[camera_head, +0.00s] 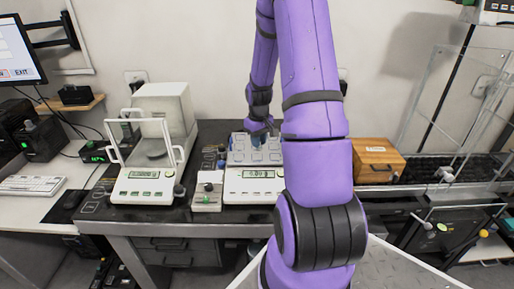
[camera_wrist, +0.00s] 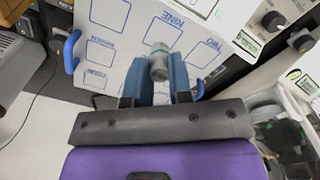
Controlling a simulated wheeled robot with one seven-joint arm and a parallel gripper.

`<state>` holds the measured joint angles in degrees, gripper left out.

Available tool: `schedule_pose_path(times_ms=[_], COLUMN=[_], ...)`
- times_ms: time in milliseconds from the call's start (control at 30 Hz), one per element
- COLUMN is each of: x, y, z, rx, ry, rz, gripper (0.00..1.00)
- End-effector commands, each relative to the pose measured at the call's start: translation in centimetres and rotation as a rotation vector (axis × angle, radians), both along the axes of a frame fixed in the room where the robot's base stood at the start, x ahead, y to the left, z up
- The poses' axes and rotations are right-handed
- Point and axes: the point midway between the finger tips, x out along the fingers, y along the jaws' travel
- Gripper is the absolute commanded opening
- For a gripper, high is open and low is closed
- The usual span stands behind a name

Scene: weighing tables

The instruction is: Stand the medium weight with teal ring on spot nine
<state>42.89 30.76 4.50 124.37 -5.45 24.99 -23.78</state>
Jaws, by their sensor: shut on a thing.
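My gripper (camera_wrist: 161,82) is shut on a grey metal weight (camera_wrist: 158,67), with a teal band showing near its far end, between its two blue fingers. In the wrist view the weight overlaps the lower part of the square labelled NINE (camera_wrist: 172,20) on a pale board (camera_wrist: 120,58) with several outlined, labelled squares. I cannot tell whether the weight touches the board. In the head view my gripper (camera_head: 258,135) is over the same board (camera_head: 236,158), and the weight is hard to make out there.
A balance with a display (camera_head: 255,174) stands in front of the board. An enclosed balance (camera_head: 150,170) stands further left, and a wooden box (camera_head: 378,158) is at the right. Blue handles (camera_wrist: 71,52) edge the board.

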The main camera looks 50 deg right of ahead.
Motion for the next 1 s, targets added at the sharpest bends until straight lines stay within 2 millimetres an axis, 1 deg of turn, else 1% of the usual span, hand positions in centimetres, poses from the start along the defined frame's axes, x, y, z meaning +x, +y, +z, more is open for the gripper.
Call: schedule_pose_path(times_ms=[133, 300, 367, 767, 800, 867, 900, 1000], x=[1.0, 0.8, 0.8, 0.8, 0.8, 0.8, 0.8, 0.8], y=[0.0, 0.0, 0.0, 0.0, 0.0, 0.0, 0.0, 0.0], z=[-0.2, -2.9, -3.4, -3.9, -3.9, -3.9, -3.8, -3.8], rx=[0.001, 0.003, 0.001, 0.001, 0.000, 0.000, 0.000, 0.000], ry=[0.001, 0.004, 0.002, 0.001, 0.000, 0.000, 0.000, 0.000], rz=[0.001, -0.001, -0.001, 0.000, 0.000, 0.000, 0.000, 0.000], gripper=[0.00, 0.00, 0.00, 0.00, 0.29, 0.43, 0.46, 0.46])
